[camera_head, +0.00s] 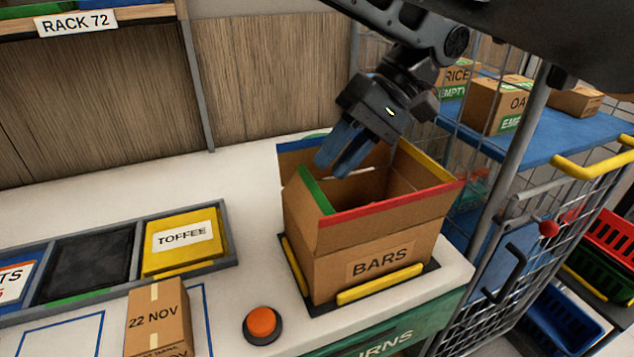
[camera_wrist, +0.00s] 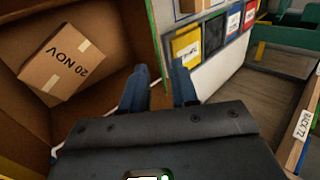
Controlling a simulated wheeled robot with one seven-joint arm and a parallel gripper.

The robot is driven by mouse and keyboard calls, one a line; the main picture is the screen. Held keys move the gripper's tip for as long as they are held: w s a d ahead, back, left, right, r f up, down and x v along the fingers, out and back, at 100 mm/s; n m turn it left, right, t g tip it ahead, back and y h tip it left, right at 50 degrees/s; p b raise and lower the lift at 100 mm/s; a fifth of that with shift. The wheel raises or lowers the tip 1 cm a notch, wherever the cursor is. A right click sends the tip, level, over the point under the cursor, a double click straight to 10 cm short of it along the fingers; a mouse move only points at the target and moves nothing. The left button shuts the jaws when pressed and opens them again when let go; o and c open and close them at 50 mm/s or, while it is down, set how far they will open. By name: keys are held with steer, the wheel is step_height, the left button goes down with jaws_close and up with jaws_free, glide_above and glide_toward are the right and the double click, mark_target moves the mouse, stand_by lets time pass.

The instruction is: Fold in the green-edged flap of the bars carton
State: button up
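The brown BARS carton (camera_head: 330,279) stands with its top open and its flaps up. Its green-edged flap (camera_head: 317,192) rises on the left side; in the wrist view its green edge (camera_wrist: 153,28) runs down toward my fingers. My gripper (camera_head: 340,162) points down just behind that flap, over the carton's back left part. In the wrist view my gripper (camera_wrist: 160,88) is open, with a gap between its blue fingers and the green edge passing toward that gap. I cannot tell whether a finger touches the flap. A small 20 NOV box (camera_wrist: 62,70) lies inside the carton.
The red-edged flap (camera_head: 390,204) is at the front, the yellow-edged one (camera_head: 426,161) at the right. A TOFFEE bin (camera_head: 183,241), a 22 NOV box (camera_head: 158,319) and an orange button (camera_head: 262,323) are nearby. A wire cage (camera_head: 478,300) stands close at right.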

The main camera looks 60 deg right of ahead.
mark_target(313, 189)
steer(key=x, duration=0.6)
steer(key=shift+a+f+p, duration=0.1)
steer(key=shift+f+p, duration=0.2)
steer(key=shift+p, duration=0.1)
steer(key=shift+c, duration=0.3)
jaws_close()
